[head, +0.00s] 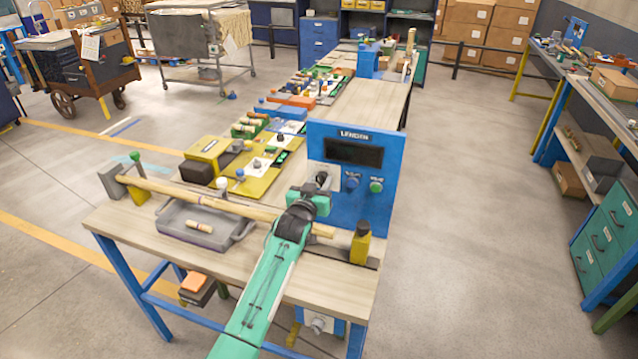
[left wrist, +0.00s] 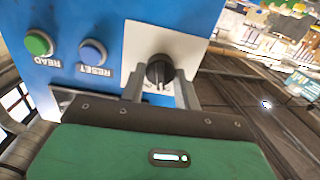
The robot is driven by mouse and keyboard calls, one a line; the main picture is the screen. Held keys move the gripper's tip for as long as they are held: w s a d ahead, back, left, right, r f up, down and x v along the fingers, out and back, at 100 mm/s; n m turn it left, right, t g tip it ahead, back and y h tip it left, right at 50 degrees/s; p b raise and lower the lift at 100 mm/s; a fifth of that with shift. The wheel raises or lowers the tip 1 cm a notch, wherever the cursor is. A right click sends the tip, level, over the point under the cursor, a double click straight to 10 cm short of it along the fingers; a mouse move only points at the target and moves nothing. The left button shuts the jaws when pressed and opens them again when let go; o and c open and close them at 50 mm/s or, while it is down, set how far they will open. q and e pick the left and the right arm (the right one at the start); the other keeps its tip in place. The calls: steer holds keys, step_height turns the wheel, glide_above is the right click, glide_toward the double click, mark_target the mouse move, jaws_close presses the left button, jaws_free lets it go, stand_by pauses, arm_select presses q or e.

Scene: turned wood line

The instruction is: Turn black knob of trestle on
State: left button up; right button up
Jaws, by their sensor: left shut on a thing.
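The black knob (left wrist: 159,70) sits on a pale plate on the front of a blue panel (head: 350,135). In the left wrist view its pointer line faces down toward my gripper. My left gripper (head: 318,186) reaches up to the panel from below, and its fingers (left wrist: 160,84) are on both sides of the knob, shut on it. In the head view the gripper hides most of the knob. My right gripper is in neither view.
A blue button (head: 352,182) and a green button (head: 376,186) sit right of the knob, below a dark display (head: 353,152). A long wooden rod (head: 240,206) lies across the bench behind my left arm, above a grey tray (head: 178,230). A yellow block (head: 360,246) stands at right.

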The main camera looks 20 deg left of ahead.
arm_select(q)
steer(key=m, duration=0.5)
steer(key=shift+m, duration=0.3)
steer(key=shift+d+m, duration=0.1)
steer(key=shift+m, duration=0.8)
steer(key=o, duration=1)
